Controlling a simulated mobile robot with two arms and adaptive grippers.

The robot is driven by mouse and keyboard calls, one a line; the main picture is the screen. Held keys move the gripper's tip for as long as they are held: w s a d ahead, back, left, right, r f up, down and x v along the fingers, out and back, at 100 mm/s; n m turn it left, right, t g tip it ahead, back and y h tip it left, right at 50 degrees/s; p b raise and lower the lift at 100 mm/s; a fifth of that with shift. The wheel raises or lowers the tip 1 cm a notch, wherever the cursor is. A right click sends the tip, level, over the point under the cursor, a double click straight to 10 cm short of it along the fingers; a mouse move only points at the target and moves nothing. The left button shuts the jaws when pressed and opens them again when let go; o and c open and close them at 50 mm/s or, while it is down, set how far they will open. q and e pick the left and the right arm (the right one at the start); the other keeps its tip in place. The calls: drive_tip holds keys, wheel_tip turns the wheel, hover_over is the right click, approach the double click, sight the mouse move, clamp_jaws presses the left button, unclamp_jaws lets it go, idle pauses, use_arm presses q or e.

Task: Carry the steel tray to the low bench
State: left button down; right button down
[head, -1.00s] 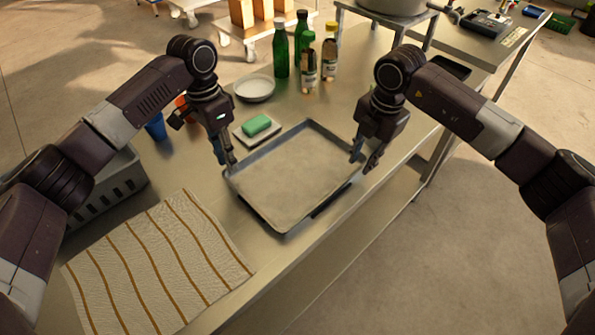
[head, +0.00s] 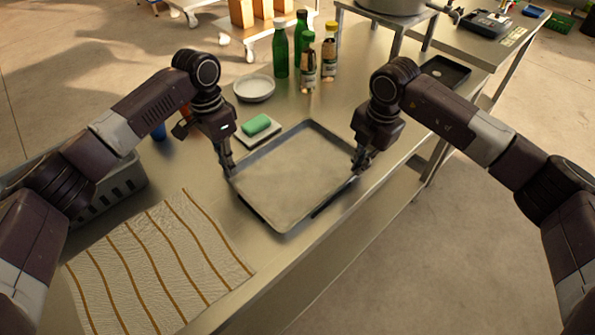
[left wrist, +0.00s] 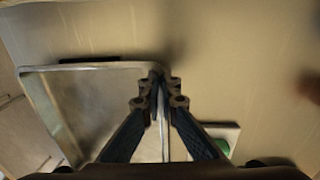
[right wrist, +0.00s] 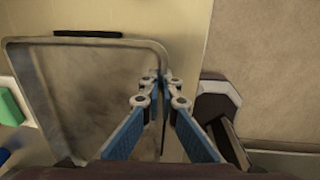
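The steel tray (head: 292,178) is a shallow rectangular pan lying near the front edge of the steel worktop (head: 280,262). My left gripper (head: 229,170) is shut on its left rim; the left wrist view shows the fingers (left wrist: 159,95) closed on either side of the rim. My right gripper (head: 358,168) is shut on the right rim, and the right wrist view shows its fingertips (right wrist: 163,92) together at the rim. The tray looks level; I cannot tell any gap beneath it. I cannot tell which surface is the low bench.
A green sponge (head: 256,124) on a small white board sits just behind the tray. A white bowl (head: 254,88), green bottles (head: 280,52) and labelled bottles stand further back. A striped cloth (head: 160,265) and grey crate (head: 105,190) lie left. Open floor (head: 480,250) is at right.

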use_arm(q)
drive_tip(key=shift+w+r, duration=0.1)
drive_tip(key=shift+r, duration=0.05)
use_arm(e)
drive_tip(key=shift+w+r, duration=0.1)
drive_tip(key=shift+r, duration=0.1)
